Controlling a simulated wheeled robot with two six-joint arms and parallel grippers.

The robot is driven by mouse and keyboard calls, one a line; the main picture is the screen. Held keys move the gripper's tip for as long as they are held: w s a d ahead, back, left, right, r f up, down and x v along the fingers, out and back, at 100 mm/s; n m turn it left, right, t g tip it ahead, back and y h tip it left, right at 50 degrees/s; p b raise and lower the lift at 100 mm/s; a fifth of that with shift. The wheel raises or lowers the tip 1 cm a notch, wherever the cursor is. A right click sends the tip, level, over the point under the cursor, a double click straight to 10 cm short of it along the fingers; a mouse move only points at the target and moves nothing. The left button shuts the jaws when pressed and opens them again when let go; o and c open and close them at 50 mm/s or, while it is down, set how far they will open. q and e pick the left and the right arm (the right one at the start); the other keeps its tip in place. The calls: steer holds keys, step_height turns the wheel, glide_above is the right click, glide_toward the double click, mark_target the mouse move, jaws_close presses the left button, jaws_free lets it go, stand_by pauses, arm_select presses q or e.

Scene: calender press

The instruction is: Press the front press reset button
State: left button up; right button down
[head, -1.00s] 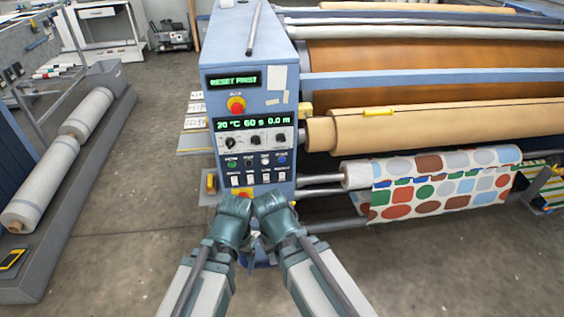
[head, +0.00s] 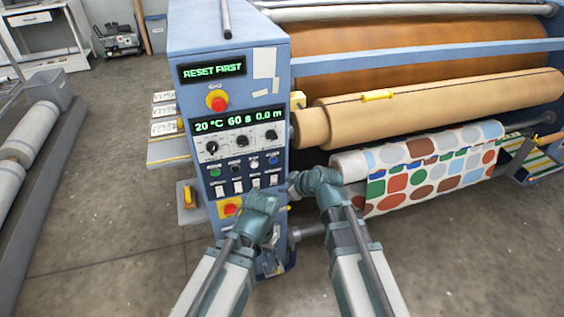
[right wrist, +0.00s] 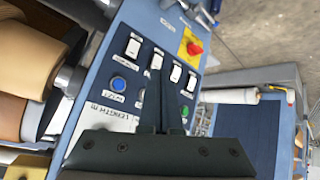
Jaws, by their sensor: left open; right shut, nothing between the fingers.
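The blue control panel (head: 235,150) of the press fills the middle of the head view. Its upper display (head: 213,70) reads RESET FIRST. A row of small round buttons holds a green, a black, a white and a blue button (head: 273,159); the blue one also shows in the right wrist view (right wrist: 119,83). I cannot read the button labels surely. My right gripper (head: 293,183) is shut and empty at the panel's right edge; in the right wrist view its fingertips (right wrist: 157,72) overlap the panel beside the blue button. My left gripper (head: 272,207) is open, low before the panel.
White rocker switches (head: 237,187) lie below the round buttons. A roll of dotted fabric (head: 425,170) is to the right of my right arm.

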mark_target(273, 161)
steer(key=shift+w+d+r+t, duration=0.15)
steer(key=shift+w+d+t, duration=0.15)
steer(key=shift+w, duration=0.3)
steer(key=shift+w+a, duration=0.45)
steer(key=shift+w, duration=0.95)
steer(key=shift+w+a, duration=0.45)
steer(key=shift+w, duration=0.9)
steer(key=shift+w+a, duration=0.45)
steer(key=shift+w, duration=0.95)
steer(key=shift+w, duration=0.15)
steer(key=shift+w+a, duration=0.15)
steer(key=shift+w, duration=0.1)
steer(key=shift+w+a, duration=0.1)
steer(key=shift+w, duration=0.25)
steer(key=shift+s, duration=0.1)
steer(key=shift+s+d, duration=0.25)
steer(key=shift+s, duration=0.4)
